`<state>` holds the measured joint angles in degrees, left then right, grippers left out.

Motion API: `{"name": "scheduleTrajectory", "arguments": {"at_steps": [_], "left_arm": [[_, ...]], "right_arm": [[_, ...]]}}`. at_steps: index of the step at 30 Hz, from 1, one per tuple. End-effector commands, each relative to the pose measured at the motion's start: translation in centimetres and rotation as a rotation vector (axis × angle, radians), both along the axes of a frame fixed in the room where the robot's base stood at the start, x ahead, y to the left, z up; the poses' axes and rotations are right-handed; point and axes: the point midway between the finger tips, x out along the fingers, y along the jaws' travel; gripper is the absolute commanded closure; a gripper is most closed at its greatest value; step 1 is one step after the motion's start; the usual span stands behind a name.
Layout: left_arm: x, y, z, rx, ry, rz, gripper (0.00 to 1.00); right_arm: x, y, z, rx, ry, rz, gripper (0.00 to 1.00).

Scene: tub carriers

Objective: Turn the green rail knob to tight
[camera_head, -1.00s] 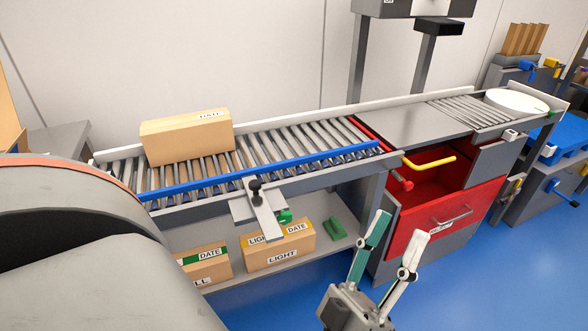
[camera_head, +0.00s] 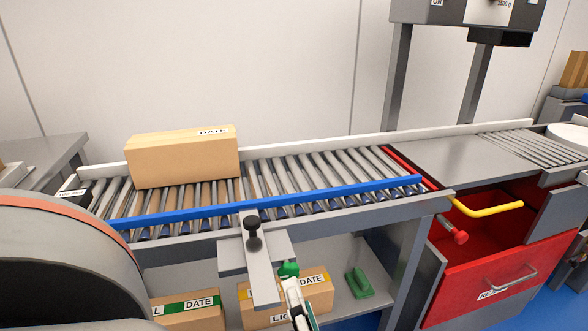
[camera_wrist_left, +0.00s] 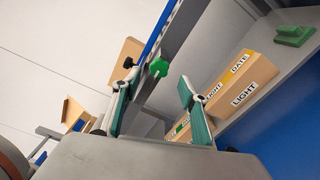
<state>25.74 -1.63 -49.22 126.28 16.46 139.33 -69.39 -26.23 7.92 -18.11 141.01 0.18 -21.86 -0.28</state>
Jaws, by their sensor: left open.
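The green rail knob (camera_head: 288,270) sits under the bracket of the blue rail, at the conveyor's front. It also shows in the left wrist view (camera_wrist_left: 158,67), ahead of the fingers and between their lines. My left gripper (camera_head: 297,287) is just below the knob in the head view and partly overlaps it. In the wrist view my left gripper (camera_wrist_left: 153,88) is open and empty, its fingers spread wide. Whether a finger touches the knob, and whether it is tight or loose, I cannot tell. My right gripper is not in view.
A black knob (camera_head: 253,232) stands on the grey bracket (camera_head: 262,273). A carton (camera_head: 183,163) rests on the rollers. Cartons and a green block (camera_head: 360,284) sit on the lower shelf. A yellow handle (camera_head: 488,207) and red drawer (camera_head: 500,276) are to the right.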

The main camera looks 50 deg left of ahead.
Motion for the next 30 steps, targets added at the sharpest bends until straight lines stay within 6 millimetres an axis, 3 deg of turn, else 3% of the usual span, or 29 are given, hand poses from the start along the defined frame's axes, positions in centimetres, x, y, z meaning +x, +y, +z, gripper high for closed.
{"name": "scheduleTrajectory", "arguments": {"at_steps": [12,24,29,30], "left_arm": [[2.2,5.4,0.0,0.006,0.000,0.001,0.57],[2.5,6.2,0.2,0.005,-0.002,0.001,0.57],[2.5,6.2,0.1,0.005,-0.002,0.001,0.96],[2.5,6.2,0.1,0.005,-0.002,0.001,0.96]], "right_arm": [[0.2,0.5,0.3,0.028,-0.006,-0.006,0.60],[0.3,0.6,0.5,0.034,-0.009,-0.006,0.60],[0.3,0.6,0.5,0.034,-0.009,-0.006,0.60],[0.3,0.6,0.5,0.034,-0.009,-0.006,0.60]]}}
